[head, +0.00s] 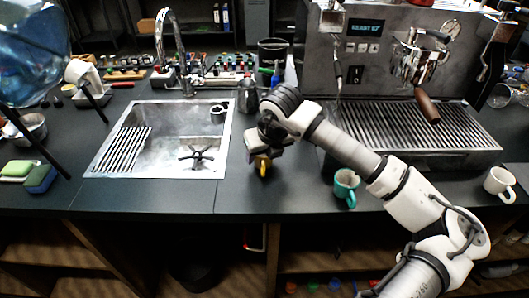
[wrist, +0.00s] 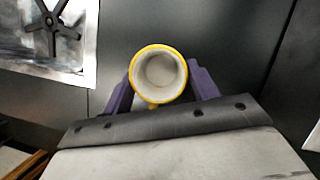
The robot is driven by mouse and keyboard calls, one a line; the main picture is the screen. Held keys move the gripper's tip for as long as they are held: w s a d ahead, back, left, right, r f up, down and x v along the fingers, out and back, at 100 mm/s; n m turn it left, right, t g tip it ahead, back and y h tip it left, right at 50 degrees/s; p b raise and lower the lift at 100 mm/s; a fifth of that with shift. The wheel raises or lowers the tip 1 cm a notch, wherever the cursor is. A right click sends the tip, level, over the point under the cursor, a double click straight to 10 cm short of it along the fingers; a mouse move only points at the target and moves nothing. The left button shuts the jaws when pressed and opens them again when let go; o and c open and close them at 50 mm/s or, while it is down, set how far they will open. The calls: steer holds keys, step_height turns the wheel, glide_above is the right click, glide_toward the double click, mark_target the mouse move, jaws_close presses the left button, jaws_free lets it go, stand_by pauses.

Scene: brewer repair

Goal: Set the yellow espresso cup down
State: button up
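The yellow espresso cup (wrist: 158,76) sits between the two purple fingers of my gripper (wrist: 160,88) in the wrist view, seen from above with its pale inside empty and its handle toward the palm. The fingers press against its two sides. In the head view my gripper (head: 262,158) is over the dark counter just right of the sink, and a small yellow part of the cup (head: 263,167) shows below it. I cannot tell whether the cup's base touches the counter.
The sink (head: 165,140) is to the left of my gripper. A teal mug (head: 346,187) and a white mug (head: 499,184) stand to the right, near the espresso machine's drip tray (head: 410,128). The counter (head: 245,200) around my gripper is clear toward the front edge.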

steer(key=shift+o, duration=1.2)
steer(key=shift+r, duration=0.15)
